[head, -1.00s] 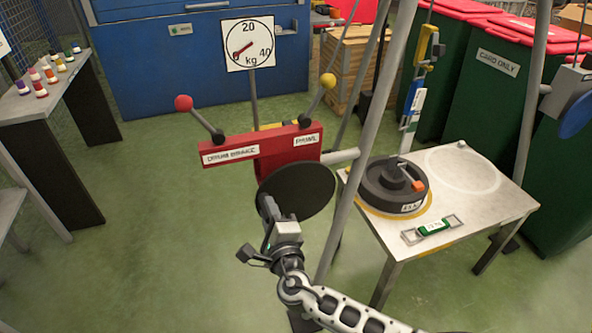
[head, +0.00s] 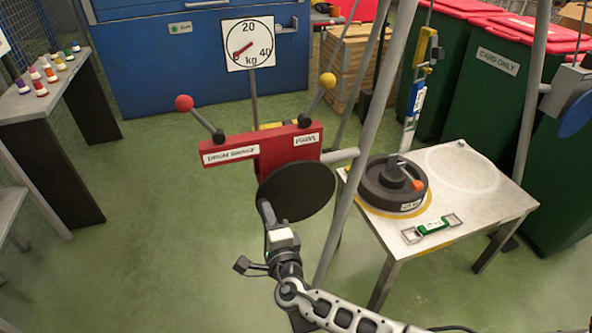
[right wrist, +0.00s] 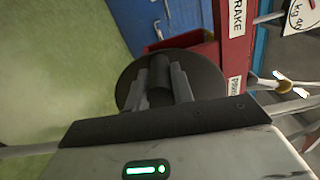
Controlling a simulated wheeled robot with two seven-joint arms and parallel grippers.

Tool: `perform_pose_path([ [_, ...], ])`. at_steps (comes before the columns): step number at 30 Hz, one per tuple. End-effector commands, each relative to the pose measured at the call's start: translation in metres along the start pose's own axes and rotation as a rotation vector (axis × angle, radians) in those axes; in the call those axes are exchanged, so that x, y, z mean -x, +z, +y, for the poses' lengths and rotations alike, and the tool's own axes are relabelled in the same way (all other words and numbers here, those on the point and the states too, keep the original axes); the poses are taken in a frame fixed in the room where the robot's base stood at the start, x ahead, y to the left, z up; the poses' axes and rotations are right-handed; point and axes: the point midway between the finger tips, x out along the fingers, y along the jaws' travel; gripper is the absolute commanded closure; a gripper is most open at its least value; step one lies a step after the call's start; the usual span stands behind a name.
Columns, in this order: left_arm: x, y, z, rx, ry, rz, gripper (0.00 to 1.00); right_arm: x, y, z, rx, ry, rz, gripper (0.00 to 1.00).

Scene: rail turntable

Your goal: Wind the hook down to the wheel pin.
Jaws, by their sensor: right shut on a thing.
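My right gripper (head: 267,215) is shut on the crank handle (right wrist: 160,84) at the black crank disc (head: 297,192), below the red winch housing (head: 260,151). In the right wrist view the dark handle lies between both fingers, in front of the disc. A black wheel (head: 384,193) lies flat on the table at the right. Its pin (head: 406,172) is near its middle, beside an orange piece. A yellow and blue hanging piece (head: 420,73) is above the wheel. I cannot clearly make out the hook at its lower end. My left gripper is not in view.
A dial (head: 248,44) reading up to 40 kg stands behind the winch. Red and yellow knobbed levers rise from the housing. Grey frame legs (head: 350,170) stand between winch and table (head: 478,218). A green level (head: 433,228) lies at the table's front.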

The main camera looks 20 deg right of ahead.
Motion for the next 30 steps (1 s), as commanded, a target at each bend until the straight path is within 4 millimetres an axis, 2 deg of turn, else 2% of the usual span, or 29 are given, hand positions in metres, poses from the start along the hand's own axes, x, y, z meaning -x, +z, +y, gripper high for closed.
perform_pose_path([
  [1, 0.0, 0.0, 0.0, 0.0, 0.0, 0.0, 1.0, 0.004, 0.0, 0.007, 0.003, 0.015, -0.002, 1.0],
  [10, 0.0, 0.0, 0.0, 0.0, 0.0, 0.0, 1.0, 0.004, 0.0, 0.008, 0.014, 0.015, -0.002, 1.0],
  [22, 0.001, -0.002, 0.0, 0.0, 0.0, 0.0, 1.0, 0.004, -0.002, 0.023, 0.183, 0.015, -0.002, 1.0],
  [30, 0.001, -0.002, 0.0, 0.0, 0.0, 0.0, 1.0, 0.004, -0.003, 0.025, 0.213, 0.013, -0.002, 1.0],
])
